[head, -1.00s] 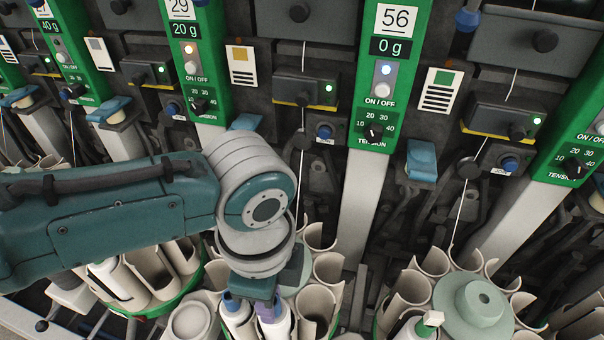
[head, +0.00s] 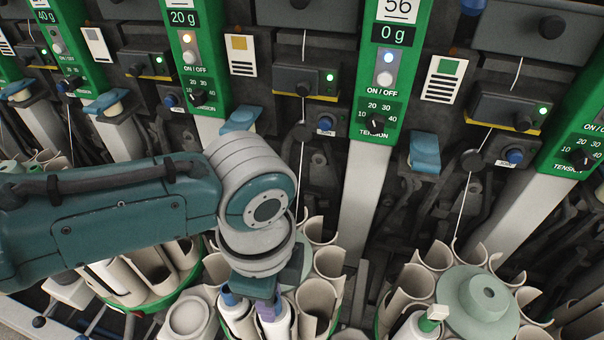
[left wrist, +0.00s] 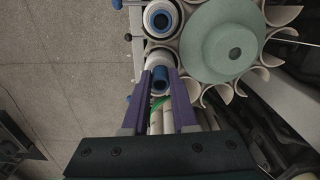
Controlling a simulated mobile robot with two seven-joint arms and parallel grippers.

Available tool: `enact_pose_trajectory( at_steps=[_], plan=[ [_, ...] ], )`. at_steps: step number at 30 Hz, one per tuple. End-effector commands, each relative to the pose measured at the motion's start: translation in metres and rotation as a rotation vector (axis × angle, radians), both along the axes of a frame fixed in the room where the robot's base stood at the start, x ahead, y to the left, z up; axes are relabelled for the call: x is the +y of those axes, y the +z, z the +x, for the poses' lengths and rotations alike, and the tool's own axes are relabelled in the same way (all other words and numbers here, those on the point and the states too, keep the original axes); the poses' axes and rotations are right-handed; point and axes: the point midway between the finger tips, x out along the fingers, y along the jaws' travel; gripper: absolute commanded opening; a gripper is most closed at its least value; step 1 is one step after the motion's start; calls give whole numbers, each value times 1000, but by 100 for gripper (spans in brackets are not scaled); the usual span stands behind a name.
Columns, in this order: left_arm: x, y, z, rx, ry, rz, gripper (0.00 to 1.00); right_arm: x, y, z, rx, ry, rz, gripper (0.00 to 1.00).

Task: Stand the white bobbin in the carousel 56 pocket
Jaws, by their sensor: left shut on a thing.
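My left gripper (head: 266,310) points down and is shut on a white bobbin (head: 277,326). In the left wrist view the purple fingers (left wrist: 160,92) stand either side of the bobbin's blue core (left wrist: 160,78). It is upright at the near edge of a carousel with a pale green hub (left wrist: 222,48). The bobbin's lower end is hidden, so I cannot tell whether it rests in a pocket. The 56 sign (head: 398,10) is on a green panel with a 0 g display. My right gripper is not in view.
Another white bobbin with a blue top (head: 236,318) stands close left of the held one. Open cream pockets (head: 318,300) surround the hub. A second carousel with a green hub (head: 480,300) is at the right and holds a bobbin with a green tip (head: 430,320).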

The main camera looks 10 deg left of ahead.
Motion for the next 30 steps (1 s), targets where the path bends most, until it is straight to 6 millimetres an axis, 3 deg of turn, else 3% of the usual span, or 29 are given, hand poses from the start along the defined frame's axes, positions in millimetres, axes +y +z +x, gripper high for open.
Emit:
enact_pose_trajectory(
  at_steps=[19, 20, 27, 30],
  plan=[
    [0, -10, 0, 0, 0, 0, 0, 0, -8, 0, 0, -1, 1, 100],
    [0, -10, 0, 0, 0, 0, 27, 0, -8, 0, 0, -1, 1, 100],
    [0, -10, 0, 0, 0, 0, 54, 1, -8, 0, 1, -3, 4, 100],
    [0, -10, 0, 0, 0, 0, 61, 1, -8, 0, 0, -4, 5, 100]
  ],
)
